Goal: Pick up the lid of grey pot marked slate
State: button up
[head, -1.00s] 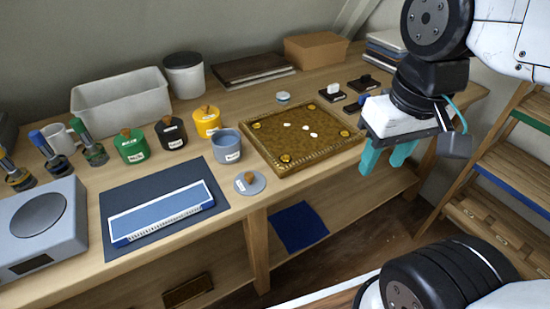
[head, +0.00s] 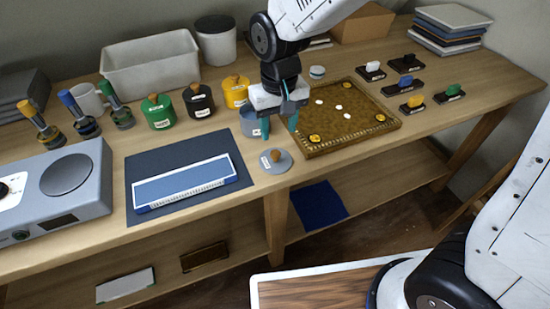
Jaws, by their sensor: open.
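The grey pot (head: 251,127) stands lidless behind my gripper, which hides much of it. A grey lid (head: 283,165) with a brown knob (head: 275,155) and a small white label lies on the table near the front edge; the label is too small to read. My gripper (head: 279,137) has teal fingers pointing down and spread apart. It is empty and hangs above and just behind the lid, in front of the pot. I cannot tell its exact height over the table.
Green (head: 159,113), black (head: 199,101) and yellow (head: 235,93) lidded pots stand behind on the left. A gilt tray (head: 385,140) with small pieces lies close on the right. A blue-and-white panel (head: 186,184) on a dark mat (head: 138,167) lies left of the lid.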

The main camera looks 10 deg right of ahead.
aim_at(276, 153)
jog(key=f, duration=0.8)
jog(key=shift+w+a, duration=0.15)
jog(key=shift+a, duration=0.2)
jog(key=c, duration=1.1)
